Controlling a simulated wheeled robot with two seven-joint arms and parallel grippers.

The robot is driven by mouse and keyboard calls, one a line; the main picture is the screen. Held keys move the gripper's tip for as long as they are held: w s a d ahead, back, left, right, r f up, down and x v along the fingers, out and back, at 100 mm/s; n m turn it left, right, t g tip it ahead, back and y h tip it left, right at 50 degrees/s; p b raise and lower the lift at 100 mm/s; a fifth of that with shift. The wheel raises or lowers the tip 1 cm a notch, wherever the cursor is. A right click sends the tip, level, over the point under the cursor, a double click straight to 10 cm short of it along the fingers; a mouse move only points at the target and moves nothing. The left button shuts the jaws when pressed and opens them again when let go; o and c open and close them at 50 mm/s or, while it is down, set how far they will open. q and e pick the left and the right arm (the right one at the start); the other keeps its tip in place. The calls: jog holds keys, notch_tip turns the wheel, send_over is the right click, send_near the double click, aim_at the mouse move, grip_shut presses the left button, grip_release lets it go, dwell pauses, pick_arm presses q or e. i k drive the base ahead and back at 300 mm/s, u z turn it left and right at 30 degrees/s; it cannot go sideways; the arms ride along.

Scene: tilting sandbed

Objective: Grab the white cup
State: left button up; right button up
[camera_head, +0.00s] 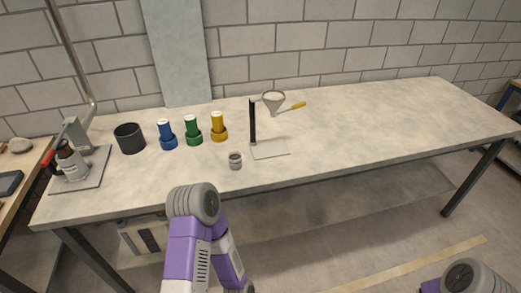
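A small pale cup (235,160) with a dark inside stands upright near the front edge of the table (350,130), left of the funnel stand's base plate. It looks greyish white, and nothing holds it. A purple and white arm of mine rises at the bottom centre, with its grey joint in front of the table edge, below and left of the cup. Part of my other arm shows at the bottom right corner. Neither gripper can be seen.
Blue (167,135), green (193,131) and yellow (218,128) bottles stand behind the cup, with a black pot (130,138) at left. The table's right half is clear.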

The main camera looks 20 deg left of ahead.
aim_at(236, 157)
jog(key=u, duration=0.4)
jog(key=i, duration=0.9)
jog(key=u, duration=0.85)
